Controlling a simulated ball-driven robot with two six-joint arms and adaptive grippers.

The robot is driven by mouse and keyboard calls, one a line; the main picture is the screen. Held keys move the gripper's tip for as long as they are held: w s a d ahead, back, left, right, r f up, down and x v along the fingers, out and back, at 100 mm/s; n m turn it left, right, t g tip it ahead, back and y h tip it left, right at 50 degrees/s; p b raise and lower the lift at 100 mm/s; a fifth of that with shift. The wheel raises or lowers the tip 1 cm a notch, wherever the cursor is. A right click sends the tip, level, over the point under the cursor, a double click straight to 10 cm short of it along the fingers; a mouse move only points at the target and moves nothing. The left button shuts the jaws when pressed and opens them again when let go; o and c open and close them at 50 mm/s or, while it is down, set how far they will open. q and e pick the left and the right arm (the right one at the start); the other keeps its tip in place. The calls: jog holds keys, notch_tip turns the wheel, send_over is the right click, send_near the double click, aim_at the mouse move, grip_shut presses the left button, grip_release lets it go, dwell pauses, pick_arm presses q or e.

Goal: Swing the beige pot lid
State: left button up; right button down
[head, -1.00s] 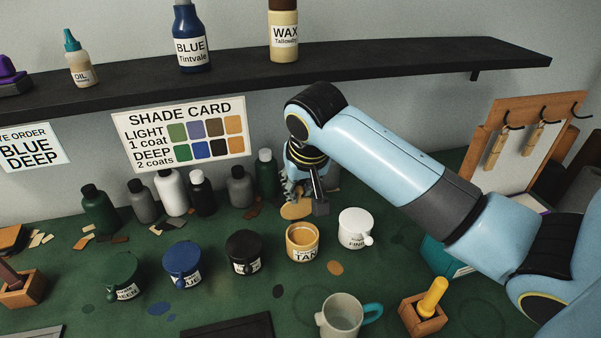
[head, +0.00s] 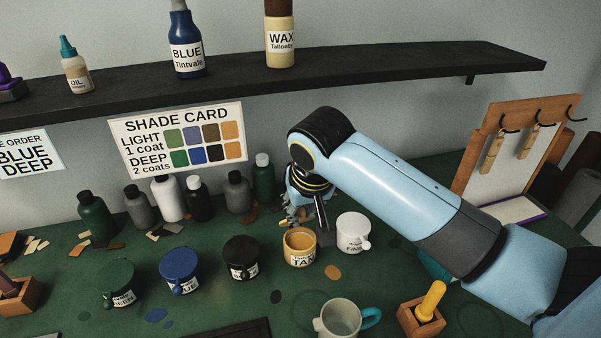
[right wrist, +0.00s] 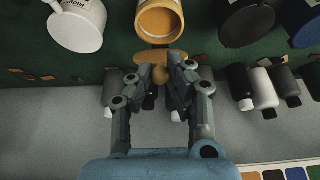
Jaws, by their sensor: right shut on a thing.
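The tan pot (head: 300,247) stands open on the green bench, its tan contents showing. It is at the top of the right wrist view (right wrist: 160,24). Its beige lid (right wrist: 148,76) is off the mouth, on the wall side of the pot, beside the rim. In the head view the lid is mostly hidden behind my right gripper (head: 307,222). In the right wrist view the fingertips (right wrist: 177,70) are close together at the lid's edge, shut on it. The exact grip spot is partly hidden by the fingers. My left gripper is not in view.
A white pot (head: 354,232) stands close right of the tan pot, a black pot (head: 241,258) to its left. Several bottles (head: 198,200) line the wall behind. A mug (head: 341,318) is in front. The shelf (head: 400,62) overhangs the back.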

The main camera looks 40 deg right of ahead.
jog(key=shift+s, duration=0.1)
jog(key=shift+s+a+f, duration=0.3)
jog(key=shift+s+f, duration=0.2)
jog(key=shift+s+a+f, duration=0.3)
jog(key=shift+s+f, duration=0.15)
jog(key=shift+f, duration=0.05)
jog(key=f, duration=0.1)
jog(key=s+a+f, duration=0.1)
jog(key=shift+s+f, duration=0.3)
jog(key=shift+f, duration=0.15)
